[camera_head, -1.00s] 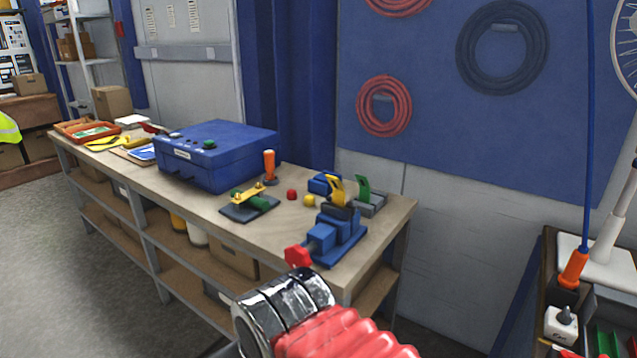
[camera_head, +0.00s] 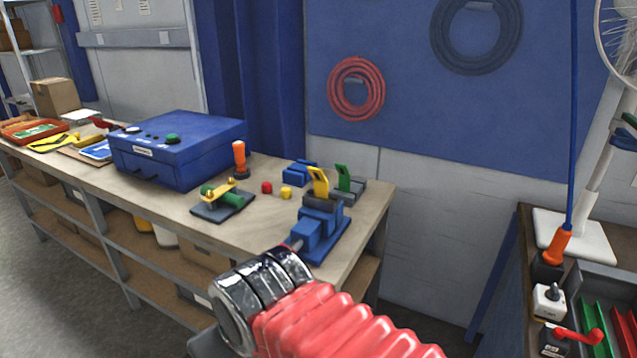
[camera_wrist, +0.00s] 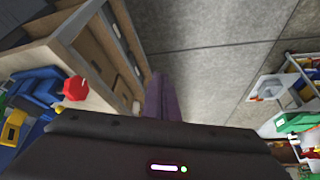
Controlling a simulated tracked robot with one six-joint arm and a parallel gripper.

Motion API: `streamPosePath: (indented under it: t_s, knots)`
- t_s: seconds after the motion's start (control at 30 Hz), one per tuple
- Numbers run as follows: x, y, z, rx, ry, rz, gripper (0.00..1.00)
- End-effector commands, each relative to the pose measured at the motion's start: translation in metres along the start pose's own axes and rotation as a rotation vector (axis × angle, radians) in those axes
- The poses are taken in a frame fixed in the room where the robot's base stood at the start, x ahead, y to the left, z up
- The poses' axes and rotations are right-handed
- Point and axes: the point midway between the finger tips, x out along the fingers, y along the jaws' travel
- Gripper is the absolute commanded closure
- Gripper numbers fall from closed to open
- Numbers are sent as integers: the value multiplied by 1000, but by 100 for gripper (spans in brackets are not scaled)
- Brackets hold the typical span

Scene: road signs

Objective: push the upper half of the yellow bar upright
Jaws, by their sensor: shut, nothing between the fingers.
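A short yellow bar (camera_head: 318,181) stands up, tilted a little, at the back of a blue vise-like device (camera_head: 320,232) near the bench's right end. Another flat yellow bar (camera_head: 219,191) lies over a green part on a dark plate; I cannot tell which bar is meant. My gripper (camera_wrist: 157,76) is shut and empty, pointing past the bench's side toward the floor, apart from both bars.
A second table (camera_head: 525,235) stands at right. Open floor lies between.

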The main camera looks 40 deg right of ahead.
Motion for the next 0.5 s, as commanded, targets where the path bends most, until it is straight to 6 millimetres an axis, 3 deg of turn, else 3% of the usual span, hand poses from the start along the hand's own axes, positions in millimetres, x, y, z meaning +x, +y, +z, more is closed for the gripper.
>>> streamPosePath:
  t_s: [0.13, 0.27, 0.5]
  knots:
    - [5, 0, 2, 95, -39, -19, 100]
    - [15, 5, 6, 299, -115, -59, 100]
    - [36, 0, 3, 858, -311, -175, 100]
